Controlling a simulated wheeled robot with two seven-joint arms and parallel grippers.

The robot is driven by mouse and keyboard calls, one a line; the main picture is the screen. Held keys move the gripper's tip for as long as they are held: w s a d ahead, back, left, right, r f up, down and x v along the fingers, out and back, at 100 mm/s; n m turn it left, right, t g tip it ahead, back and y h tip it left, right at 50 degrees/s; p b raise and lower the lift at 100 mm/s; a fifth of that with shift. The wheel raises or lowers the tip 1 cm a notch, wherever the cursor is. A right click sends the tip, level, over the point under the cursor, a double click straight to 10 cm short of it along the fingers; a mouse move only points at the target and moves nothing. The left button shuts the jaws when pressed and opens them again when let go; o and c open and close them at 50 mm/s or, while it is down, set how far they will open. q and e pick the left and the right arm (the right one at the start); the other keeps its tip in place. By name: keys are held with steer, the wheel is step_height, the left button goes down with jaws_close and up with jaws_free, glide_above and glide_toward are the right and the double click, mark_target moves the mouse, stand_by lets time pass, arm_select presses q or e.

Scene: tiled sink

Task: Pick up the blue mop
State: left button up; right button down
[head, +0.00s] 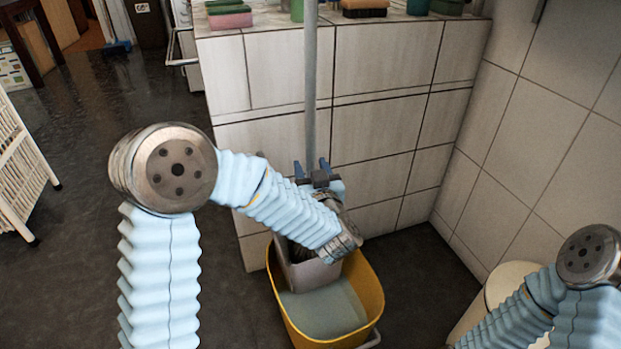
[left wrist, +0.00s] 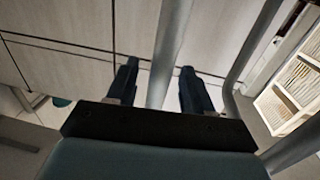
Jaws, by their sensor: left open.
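The mop's grey-blue pole (head: 311,85) stands nearly upright in front of the tiled counter. Its lower end goes down behind my left gripper toward the yellow bucket (head: 372,291), and the mop head is hidden or cannot be made out. My left gripper (head: 311,168) is open, with its dark blue fingers on either side of the pole. In the left wrist view the pole (left wrist: 172,40) runs between the two fingers of the gripper (left wrist: 158,68), with gaps showing beside it. My right gripper is out of view; only part of that arm shows at the lower right.
The bucket holds grey-blue water and a grey wringer (head: 307,276) under my left wrist. Sponges (head: 230,17) lie on the tiled counter (head: 270,75). A tiled wall (head: 545,130) closes the right side. A white rack (head: 22,165) stands left, with open dark floor (head: 85,120) beside it.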

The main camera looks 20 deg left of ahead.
arm_select(q)
steer(key=shift+w+a, duration=0.2)
steer(key=shift+w, duration=0.25)
steer(key=shift+c, duration=0.3)
steer(key=shift+r, duration=0.1)
jaws_close()
